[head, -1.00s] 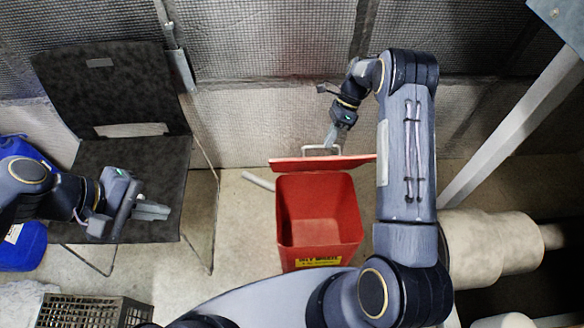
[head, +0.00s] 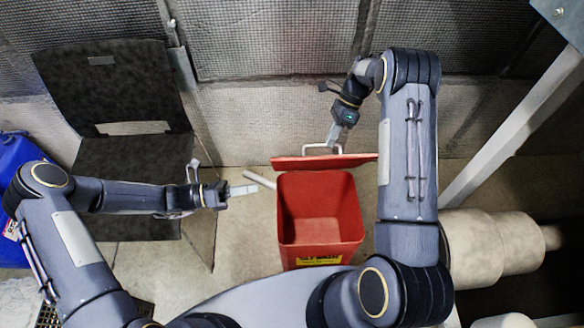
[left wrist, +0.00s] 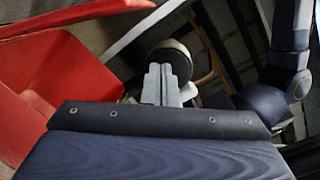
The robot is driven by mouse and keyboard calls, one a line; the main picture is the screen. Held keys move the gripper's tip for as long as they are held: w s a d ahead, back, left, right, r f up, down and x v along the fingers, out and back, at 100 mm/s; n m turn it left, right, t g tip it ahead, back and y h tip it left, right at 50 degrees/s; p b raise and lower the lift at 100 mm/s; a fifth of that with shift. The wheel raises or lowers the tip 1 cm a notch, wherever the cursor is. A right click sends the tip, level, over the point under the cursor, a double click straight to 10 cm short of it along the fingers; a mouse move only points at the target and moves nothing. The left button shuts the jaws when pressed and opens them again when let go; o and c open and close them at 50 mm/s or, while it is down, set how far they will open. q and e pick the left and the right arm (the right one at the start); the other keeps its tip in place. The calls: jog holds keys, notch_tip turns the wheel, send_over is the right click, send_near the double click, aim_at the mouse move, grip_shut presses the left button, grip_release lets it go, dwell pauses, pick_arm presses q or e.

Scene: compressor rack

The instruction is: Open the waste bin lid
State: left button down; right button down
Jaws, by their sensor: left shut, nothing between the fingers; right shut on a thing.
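The red waste bin (head: 350,218) stands on the floor in the middle of the head view, with a yellow label on its front. Its inside shows. Its red lid (head: 300,163) is raised at the back edge, with a pale handle (head: 309,148) on it. My right gripper (head: 333,134) is shut on the lid's handle. My left gripper (head: 244,190) is shut and empty, to the left of the bin and apart from it. In the left wrist view its closed fingers (left wrist: 160,84) show, with the red bin (left wrist: 65,70) at the left.
A black chair (head: 105,75) stands at the left behind my left arm, beside a blue container (head: 14,150). A mesh wall (head: 260,115) is behind the bin. A pale cylinder (head: 490,240) and a slanted grey post (head: 510,130) are at the right.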

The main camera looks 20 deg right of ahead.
pick_arm(q)
jog(key=w+d+n+t+h, duration=0.1)
jog(key=w+d+n, duration=0.2)
jog(key=d, duration=1)
jog(key=shift+d+f+n, duration=0.15)
jog(key=shift+f+n, duration=0.25)
jog(key=shift+n, duration=0.1)
pick_arm(e)
jog(key=shift+f, duration=0.3)
pick_arm(q)
jog(key=shift+w, duration=0.1)
